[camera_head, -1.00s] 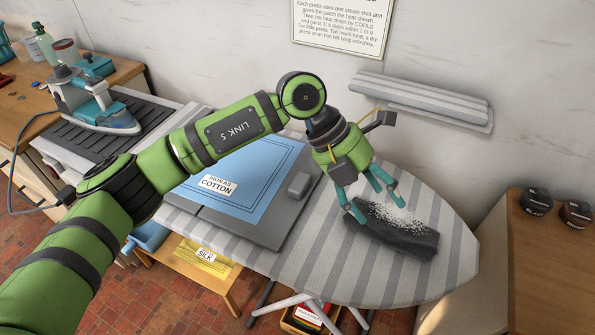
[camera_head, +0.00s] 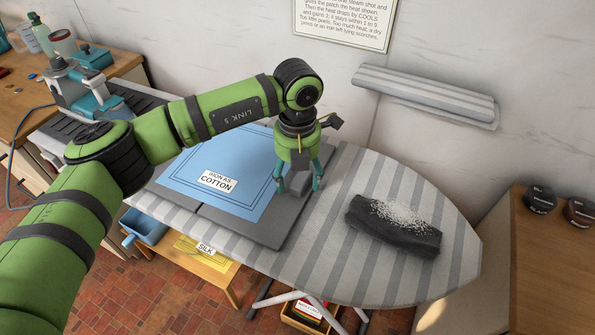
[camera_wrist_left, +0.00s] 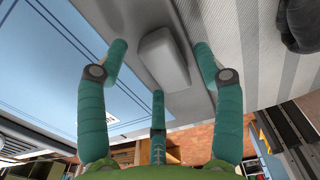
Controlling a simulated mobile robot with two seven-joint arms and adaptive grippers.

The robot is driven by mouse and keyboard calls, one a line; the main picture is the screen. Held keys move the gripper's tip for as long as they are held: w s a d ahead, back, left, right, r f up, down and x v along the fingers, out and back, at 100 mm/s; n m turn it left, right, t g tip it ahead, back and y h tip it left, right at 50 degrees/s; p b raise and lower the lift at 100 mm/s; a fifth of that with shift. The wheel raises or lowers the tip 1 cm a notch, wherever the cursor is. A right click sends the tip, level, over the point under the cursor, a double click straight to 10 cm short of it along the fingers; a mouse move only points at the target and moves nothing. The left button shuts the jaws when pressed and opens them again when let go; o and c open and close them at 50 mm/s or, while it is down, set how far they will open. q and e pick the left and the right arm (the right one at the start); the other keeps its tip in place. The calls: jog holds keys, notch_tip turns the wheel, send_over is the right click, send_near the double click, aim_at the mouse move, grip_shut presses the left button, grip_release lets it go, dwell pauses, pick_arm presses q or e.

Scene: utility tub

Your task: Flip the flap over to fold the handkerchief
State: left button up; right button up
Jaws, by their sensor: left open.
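The blue handkerchief (camera_head: 240,165), bordered with darker lines and labelled "IRON AS COTTON", lies flat on a grey board (camera_head: 238,224). A seam shows at the board's near edge, and the part to the right looks like the flap (camera_head: 268,232). A raised grey block (camera_head: 294,187) stands on the board's right part. My left gripper (camera_head: 298,189) is over this block, with its teal fingers spread and pointing down. In the left wrist view the block (camera_wrist_left: 163,58) lies between the open fingers, and contact cannot be told. My right gripper is not in view.
The board lies on a striped ironing board (camera_head: 340,265). A dark cloth (camera_head: 395,235) with white grains lies to the right. An iron (camera_head: 90,92) stands at the back left. A striped sleeve board (camera_head: 425,95) is on the wall.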

aim_at(285, 181)
pick_arm(q)
grip_shut()
jog(key=shift+w+a+r+g+h+b, duration=0.2)
jog(key=shift+a+r+g+h, duration=0.2)
jog(key=shift+r+h, duration=0.55)
jog(key=shift+w+a+r+g+h+b, duration=0.2)
jog(key=shift+a+r+h, duration=0.4)
jog(key=shift+r, duration=0.6)
jog(key=shift+w+a+r+g+h+b, duration=0.15)
jog(key=shift+a+r+g+h, duration=0.25)
jog(key=shift+r+h, duration=0.6)
jog(key=shift+w+a+r+g+h, duration=0.2)
jog(key=shift+a+r+h, duration=0.2)
jog(key=shift+r, duration=0.2)
jog(key=shift+w+a+r+g+h, duration=0.2)
jog(key=shift+a+r+h, duration=0.2)
jog(key=shift+r, duration=0.15)
